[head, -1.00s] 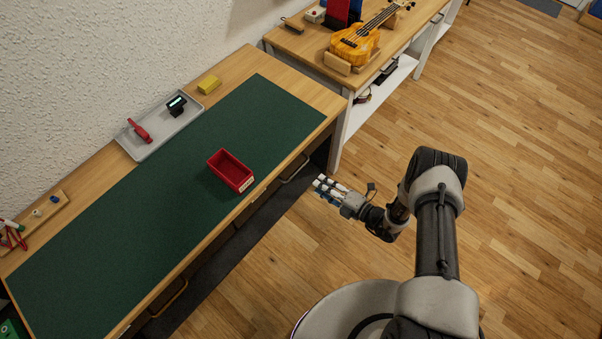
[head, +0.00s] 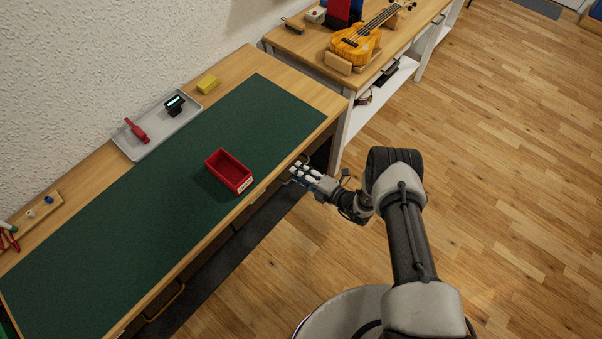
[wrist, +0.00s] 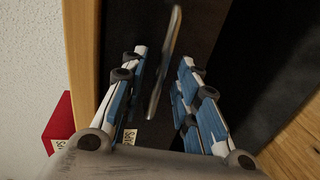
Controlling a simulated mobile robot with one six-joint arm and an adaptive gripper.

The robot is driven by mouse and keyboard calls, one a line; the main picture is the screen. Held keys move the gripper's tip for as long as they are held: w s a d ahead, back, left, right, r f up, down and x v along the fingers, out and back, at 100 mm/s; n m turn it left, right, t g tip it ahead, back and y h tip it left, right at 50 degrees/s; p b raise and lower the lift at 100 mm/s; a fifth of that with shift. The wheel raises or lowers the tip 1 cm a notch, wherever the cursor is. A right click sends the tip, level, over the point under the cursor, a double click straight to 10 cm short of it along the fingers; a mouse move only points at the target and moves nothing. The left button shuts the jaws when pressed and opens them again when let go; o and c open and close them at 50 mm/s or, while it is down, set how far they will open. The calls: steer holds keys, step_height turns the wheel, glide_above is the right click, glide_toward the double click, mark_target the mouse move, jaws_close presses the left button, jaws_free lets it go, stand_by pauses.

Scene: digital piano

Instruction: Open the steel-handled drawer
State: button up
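The steel handle (wrist: 164,62) is a slim, greyish metal bar on a dark drawer front (wrist: 205,25) under the workbench's right end. In the wrist view the handle runs between my gripper's two blue-and-white fingers. My gripper (wrist: 164,68) is open, with a gap on both sides of the bar; I cannot tell whether any finger touches it. In the head view my gripper (head: 294,170) is at the bench's front edge and mostly covers the handle. The drawer looks closed, though its front is dark and partly hidden.
A red bin (head: 229,171) sits on the green mat (head: 130,240) near the front edge. A brass-coloured handle (head: 165,301) is further left along the bench. A second table (head: 335,75) with a ukulele stands beyond. The wooden floor to the right is clear.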

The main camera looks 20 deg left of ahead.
jaws_close()
stand_by(0.4)
